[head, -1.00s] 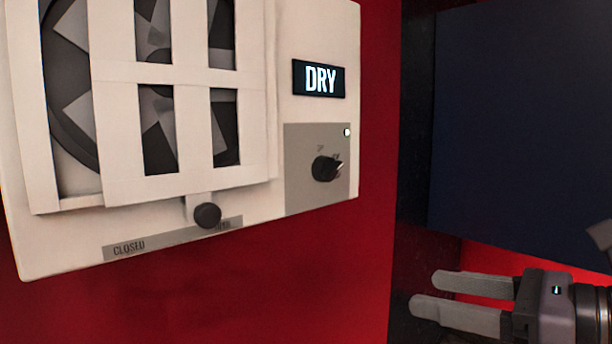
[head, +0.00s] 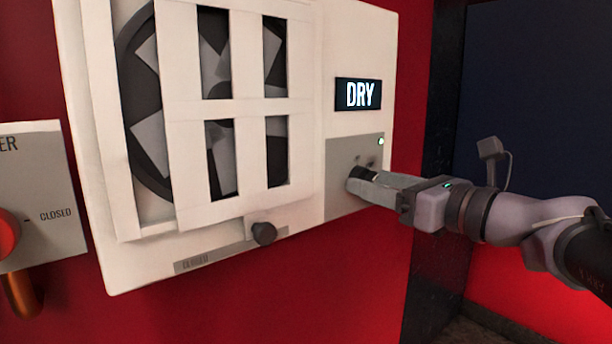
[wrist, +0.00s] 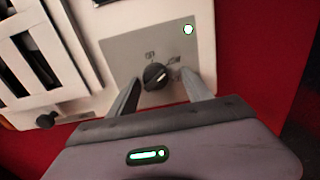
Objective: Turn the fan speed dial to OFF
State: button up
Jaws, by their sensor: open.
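The fan speed dial (wrist: 155,76) is a small round black knob with a pale pointer line. It sits on a grey plate (head: 341,154) at the right of the white fan panel. In the wrist view its pointer aims to the upper right; the small labels around it are too blurred to read. In the head view the dial (head: 362,175) is partly hidden by my gripper (head: 368,184). My gripper is open, and in the wrist view its fingers (wrist: 166,92) lie on either side of the dial. I cannot tell whether they touch it.
A lit display (head: 358,94) reads DRY above the plate. A green indicator (head: 381,141) glows at the plate's upper right. A slatted fan shutter (head: 237,110) and its black slider knob (head: 263,233) are left of the dial. A grey CLOSED sign (head: 45,200) stands further left.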

jog(key=shift+a, duration=0.55)
jog(key=shift+d, duration=0.2)
jog(key=c, duration=0.5)
grip_shut()
jog(key=shift+n+b, duration=0.3)
jog(key=shift+b, duration=0.15)
jog(key=shift+n+b, duration=5.6)
jog(key=shift+b, duration=0.2)
jog(key=shift+r, duration=0.1)
